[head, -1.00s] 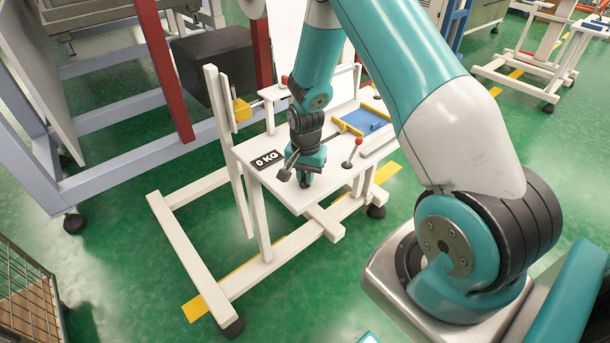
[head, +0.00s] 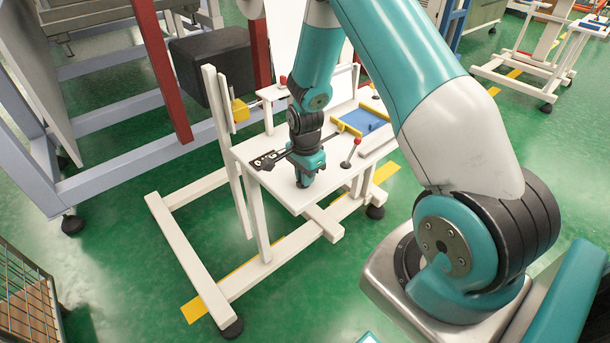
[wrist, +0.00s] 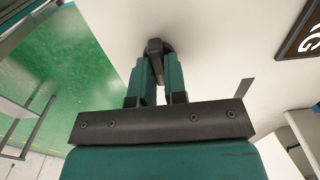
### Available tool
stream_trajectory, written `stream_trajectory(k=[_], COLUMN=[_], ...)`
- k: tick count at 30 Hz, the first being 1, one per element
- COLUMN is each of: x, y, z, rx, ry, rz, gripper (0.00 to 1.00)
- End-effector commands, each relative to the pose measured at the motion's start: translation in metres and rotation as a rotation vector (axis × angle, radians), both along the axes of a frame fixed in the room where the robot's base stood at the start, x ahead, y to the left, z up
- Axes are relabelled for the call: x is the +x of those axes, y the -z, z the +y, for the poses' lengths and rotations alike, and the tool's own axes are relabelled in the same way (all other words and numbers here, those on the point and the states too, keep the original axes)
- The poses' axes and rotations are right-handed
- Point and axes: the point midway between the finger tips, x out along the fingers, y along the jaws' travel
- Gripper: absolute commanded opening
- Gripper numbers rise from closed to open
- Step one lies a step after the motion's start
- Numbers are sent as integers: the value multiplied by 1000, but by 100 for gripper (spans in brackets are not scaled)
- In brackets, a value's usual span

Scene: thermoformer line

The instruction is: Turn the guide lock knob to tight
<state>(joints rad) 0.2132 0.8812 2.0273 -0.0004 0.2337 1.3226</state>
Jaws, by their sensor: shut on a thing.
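The guide lock knob (wrist: 167,46) is a small dark round knob with a raised bar, on the white table top (head: 285,188). In the wrist view my gripper (wrist: 155,72) has its two teal fingers on either side of the bar, shut on it. In the head view my gripper (head: 304,184) points straight down at the front part of the table, and the knob is hidden behind it. I cannot read any tight or loose mark near the knob.
A red-balled lever (head: 350,153) stands close to the right of my gripper; another (head: 284,80) is farther back. A blue panel with yellow edging (head: 365,121) lies behind.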

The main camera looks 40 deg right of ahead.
Motion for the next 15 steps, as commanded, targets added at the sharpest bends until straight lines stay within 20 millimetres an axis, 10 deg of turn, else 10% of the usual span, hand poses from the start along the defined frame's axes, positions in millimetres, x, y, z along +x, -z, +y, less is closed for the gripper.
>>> stream_trajectory(k=[10,15], x=[1,1], y=[-1,-1], z=[-1,0], rx=[-2,-2], ry=[2,2], rz=[-3,-2], gripper=[0,38])
